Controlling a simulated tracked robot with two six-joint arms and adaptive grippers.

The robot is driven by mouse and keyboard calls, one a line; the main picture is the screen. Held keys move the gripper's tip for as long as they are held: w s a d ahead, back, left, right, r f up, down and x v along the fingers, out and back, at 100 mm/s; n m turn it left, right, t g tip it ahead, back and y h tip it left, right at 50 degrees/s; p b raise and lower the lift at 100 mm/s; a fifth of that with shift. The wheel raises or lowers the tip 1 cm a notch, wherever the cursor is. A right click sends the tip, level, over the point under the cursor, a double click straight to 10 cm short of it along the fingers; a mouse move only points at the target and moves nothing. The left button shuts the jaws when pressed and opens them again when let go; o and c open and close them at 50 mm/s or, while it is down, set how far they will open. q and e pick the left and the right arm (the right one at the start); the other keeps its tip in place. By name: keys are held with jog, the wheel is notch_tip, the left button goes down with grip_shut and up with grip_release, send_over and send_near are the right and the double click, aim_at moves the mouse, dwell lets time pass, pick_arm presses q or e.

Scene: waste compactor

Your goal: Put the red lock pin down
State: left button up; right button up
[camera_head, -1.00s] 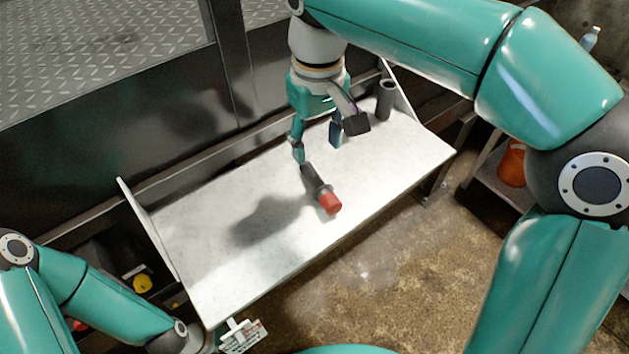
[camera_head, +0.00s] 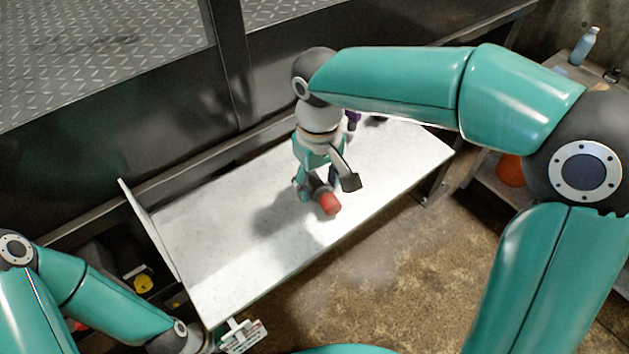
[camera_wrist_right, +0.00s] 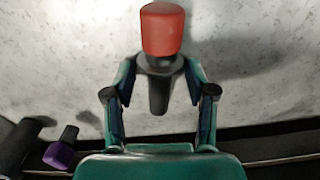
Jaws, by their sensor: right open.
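The red lock pin (camera_head: 329,204) lies on the white bench top (camera_head: 215,235), its red head toward the front edge and its dark shaft partly hidden by my right gripper (camera_head: 316,187). In the right wrist view the pin's red head (camera_wrist_right: 163,29) is at the top and its dark shaft points down between the fingers. My right gripper (camera_wrist_right: 158,82) is open, low over the bench, with a finger on each side of the shaft and gaps beside it.
A dark cylinder (camera_wrist_right: 14,146) and a purple-ended item (camera_wrist_right: 62,154) are near the bench's back edge. A raised panel (camera_head: 148,228) closes the bench's left end. A side shelf at right holds a blue bottle (camera_head: 583,46). The bench's left half is clear.

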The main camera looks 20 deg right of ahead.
jog(key=shift+c, duration=0.2)
grip_shut()
jog(key=shift+r, duration=0.15)
